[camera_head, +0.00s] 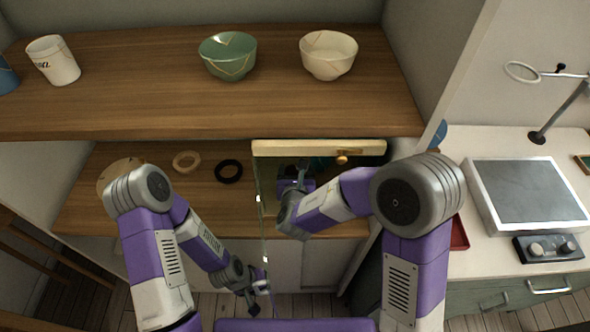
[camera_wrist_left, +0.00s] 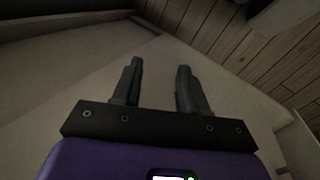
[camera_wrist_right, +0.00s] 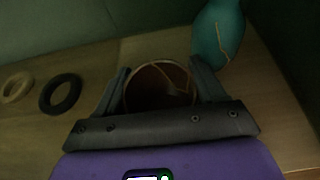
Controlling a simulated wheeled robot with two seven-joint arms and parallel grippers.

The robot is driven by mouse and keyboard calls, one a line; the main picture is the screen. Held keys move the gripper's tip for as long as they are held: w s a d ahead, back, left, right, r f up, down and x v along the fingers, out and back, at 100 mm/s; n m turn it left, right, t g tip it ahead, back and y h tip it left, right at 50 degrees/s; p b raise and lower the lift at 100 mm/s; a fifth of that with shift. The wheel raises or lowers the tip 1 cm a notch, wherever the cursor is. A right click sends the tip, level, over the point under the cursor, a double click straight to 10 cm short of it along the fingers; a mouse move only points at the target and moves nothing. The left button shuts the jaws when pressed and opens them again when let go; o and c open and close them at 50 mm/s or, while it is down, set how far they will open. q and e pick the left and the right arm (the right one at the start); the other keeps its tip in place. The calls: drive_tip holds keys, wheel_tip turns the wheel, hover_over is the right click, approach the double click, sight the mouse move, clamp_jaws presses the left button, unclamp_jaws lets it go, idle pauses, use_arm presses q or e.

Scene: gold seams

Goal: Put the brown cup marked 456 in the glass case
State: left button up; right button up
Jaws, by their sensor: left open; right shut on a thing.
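The brown cup (camera_wrist_right: 160,88) is between the fingers of my right gripper (camera_wrist_right: 160,70) in the right wrist view, its round mouth toward the camera. A pale gold seam shows inside it; no 456 mark is visible. My right gripper is shut on it over the wooden surface. In the head view the right hand is behind the glass case's wood-framed front (camera_head: 318,148), and the cup is mostly hidden. Whether the cup touches the surface I cannot tell. My left gripper (camera_head: 262,287) is low, open and empty, as the left wrist view (camera_wrist_left: 158,80) shows.
A teal vase (camera_wrist_right: 218,35) stands close right of the cup. A black ring (camera_head: 228,171) and a tan ring (camera_head: 187,161) lie left on the lower shelf. A green bowl (camera_head: 228,56), a cream bowl (camera_head: 328,54) and a white cup (camera_head: 53,61) stand on the upper shelf.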

drive_tip(key=o, duration=1.1)
drive_tip(key=shift+f, duration=0.15)
drive_tip(key=shift+o, duration=0.2)
drive_tip(key=shift+r, duration=0.2)
drive_tip(key=v, duration=1.2)
